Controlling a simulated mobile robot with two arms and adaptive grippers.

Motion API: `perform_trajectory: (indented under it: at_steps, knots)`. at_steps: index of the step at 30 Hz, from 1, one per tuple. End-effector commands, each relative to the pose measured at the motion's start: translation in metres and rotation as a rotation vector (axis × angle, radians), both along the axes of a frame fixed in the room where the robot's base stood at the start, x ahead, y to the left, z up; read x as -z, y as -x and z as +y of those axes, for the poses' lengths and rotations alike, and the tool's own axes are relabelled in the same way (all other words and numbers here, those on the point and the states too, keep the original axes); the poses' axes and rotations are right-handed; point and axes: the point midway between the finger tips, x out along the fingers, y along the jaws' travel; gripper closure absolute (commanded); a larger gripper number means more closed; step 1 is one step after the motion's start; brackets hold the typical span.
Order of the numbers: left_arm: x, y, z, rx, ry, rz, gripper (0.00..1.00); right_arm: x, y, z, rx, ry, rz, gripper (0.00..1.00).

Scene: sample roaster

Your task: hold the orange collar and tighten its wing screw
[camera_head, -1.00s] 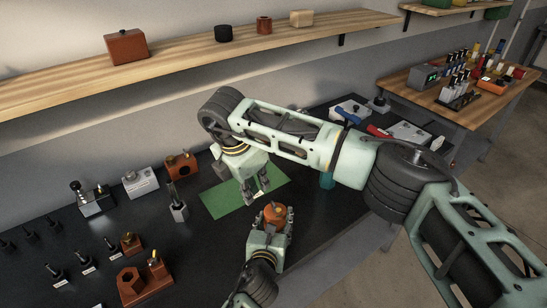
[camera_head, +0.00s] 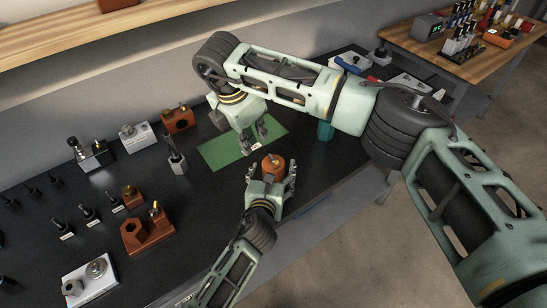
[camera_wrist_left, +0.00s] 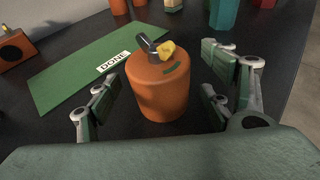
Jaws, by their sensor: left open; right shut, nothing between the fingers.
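The orange collar (camera_head: 273,164) stands on the black bench near its front edge, just in front of the green mat. In the left wrist view the collar (camera_wrist_left: 160,90) is an upright orange cylinder with a dark-and-brass wing screw (camera_wrist_left: 158,47) on top. My left gripper (camera_head: 271,178) is open, with its fingers on either side of the collar. In the left wrist view a gap shows between each finger and the collar. My right gripper (camera_head: 254,142) is shut and empty, pointing down over the green mat, behind the collar.
The green mat (camera_head: 222,150) carries a "DONE" label (camera_wrist_left: 114,62). A teal cup (camera_head: 325,131) stands to the right. Orange blocks (camera_head: 147,232), grey fixtures (camera_head: 137,137) and several dark pegs fill the bench's left side. A wooden shelf (camera_head: 60,40) runs above the back.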

Motion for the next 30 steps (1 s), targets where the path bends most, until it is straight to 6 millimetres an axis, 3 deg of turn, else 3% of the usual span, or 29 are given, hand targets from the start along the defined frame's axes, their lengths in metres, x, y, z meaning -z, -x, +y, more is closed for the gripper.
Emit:
perform_trajectory:
  at_steps: [5,18,24,30]
  knots:
    - [-0.004,0.017,0.003,0.0,-0.001,0.0,0.26,0.0,0.0,0.0,0.0,0.0,0.0,1.0]
    - [-0.029,0.098,0.015,0.002,-0.001,0.002,0.26,0.0,0.0,0.0,0.0,0.0,0.0,1.0]
    - [-0.034,0.112,0.018,0.0,-0.001,0.001,0.26,0.0,0.0,0.0,0.0,0.0,0.0,1.0]
    - [-0.034,0.113,0.018,0.001,0.0,0.001,0.26,0.0,0.0,0.0,0.0,0.0,0.0,1.0]
